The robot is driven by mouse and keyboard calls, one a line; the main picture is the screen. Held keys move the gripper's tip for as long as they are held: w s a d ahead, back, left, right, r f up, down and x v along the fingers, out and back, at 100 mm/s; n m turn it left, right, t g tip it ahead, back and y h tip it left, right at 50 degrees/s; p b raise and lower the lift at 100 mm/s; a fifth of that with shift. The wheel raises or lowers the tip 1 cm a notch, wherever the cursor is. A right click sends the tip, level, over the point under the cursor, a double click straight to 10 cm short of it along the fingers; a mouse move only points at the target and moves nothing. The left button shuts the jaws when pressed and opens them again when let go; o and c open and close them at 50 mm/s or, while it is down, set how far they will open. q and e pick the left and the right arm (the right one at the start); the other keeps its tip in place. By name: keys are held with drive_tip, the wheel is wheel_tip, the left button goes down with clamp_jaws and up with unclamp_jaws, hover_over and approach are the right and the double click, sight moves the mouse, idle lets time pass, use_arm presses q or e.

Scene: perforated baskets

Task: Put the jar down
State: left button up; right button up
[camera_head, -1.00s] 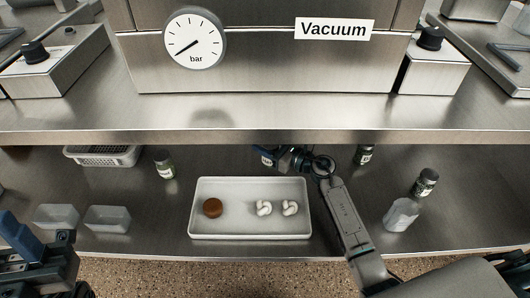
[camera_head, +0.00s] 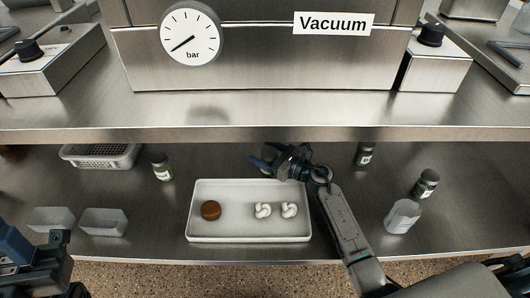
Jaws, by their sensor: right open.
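Three small dark-lidded jars stand on the lower steel shelf: a left jar (camera_head: 162,167), a back jar (camera_head: 364,154) right of my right gripper, and a right jar (camera_head: 427,184) close behind a clear bottle. My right gripper (camera_head: 262,161) reaches in over the back edge of the white tray (camera_head: 248,235). Its blue-tipped fingers are open, and I see no jar clearly between them. Its own body and wrist hide part of the shelf there. My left gripper (camera_head: 38,250) is at the lower left, far from the jars; its jaw opening is unclear.
The tray holds a brown round item (camera_head: 211,210) and two white knotted pieces (camera_head: 276,210). A perforated basket (camera_head: 98,155) and two small containers (camera_head: 103,222) are at left. A clear bottle (camera_head: 402,216) stands at right. The upper shelf edge (camera_head: 265,136) overhangs.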

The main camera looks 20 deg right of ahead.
drive_tip(key=v, duration=1.1)
drive_tip(key=shift+s+d+r, duration=0.15)
drive_tip(key=shift+s+d, duration=0.15)
drive_tip(key=shift+s, duration=0.05)
